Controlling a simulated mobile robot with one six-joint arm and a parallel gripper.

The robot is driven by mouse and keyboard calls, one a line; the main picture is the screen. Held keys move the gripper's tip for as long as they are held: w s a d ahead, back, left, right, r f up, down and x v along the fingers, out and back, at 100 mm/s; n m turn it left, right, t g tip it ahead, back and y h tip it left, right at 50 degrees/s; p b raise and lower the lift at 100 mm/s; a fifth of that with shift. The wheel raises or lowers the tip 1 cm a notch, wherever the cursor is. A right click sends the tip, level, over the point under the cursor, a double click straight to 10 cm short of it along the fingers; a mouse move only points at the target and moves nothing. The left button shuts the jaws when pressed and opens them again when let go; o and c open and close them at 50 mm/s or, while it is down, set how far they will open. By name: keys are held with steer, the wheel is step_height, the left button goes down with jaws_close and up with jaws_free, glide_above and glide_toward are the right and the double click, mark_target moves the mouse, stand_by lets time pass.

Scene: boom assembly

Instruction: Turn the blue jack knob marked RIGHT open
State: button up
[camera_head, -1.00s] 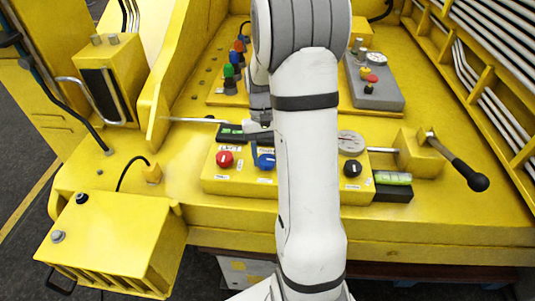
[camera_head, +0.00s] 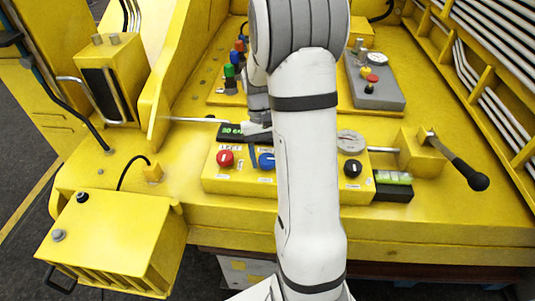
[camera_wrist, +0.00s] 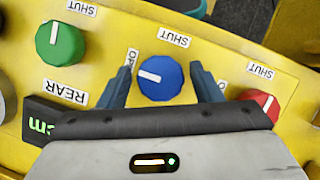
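The blue knob (camera_wrist: 160,77) sits on the yellow control panel, between my gripper's two dark fingers in the wrist view. Its white pointer points left. A SHUT label (camera_wrist: 174,38) is above it, and a label starting "OP" is partly covered by the left finger. My gripper (camera_wrist: 163,85) is open, with one finger on either side of the knob and a small gap visible on both sides. In the head view the blue knob (camera_head: 267,161) shows just left of my arm. The RIGHT marking is not readable.
A green knob (camera_wrist: 60,42) marked REAR and a red knob (camera_wrist: 256,105) flank the blue one. The head view shows the red knob (camera_head: 225,158), a black knob (camera_head: 353,168) and a lever (camera_head: 462,169) at right. My arm hides the panel's middle.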

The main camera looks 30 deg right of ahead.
steer(key=shift+o, duration=0.7)
steer(key=shift+w, duration=0.1)
steer(key=shift+r, duration=0.15)
steer(key=shift+w+r, duration=0.15)
steer(key=shift+r, duration=0.05)
steer(key=v, duration=0.7)
steer(key=shift+b, duration=0.45)
steer(key=shift+r, duration=0.1)
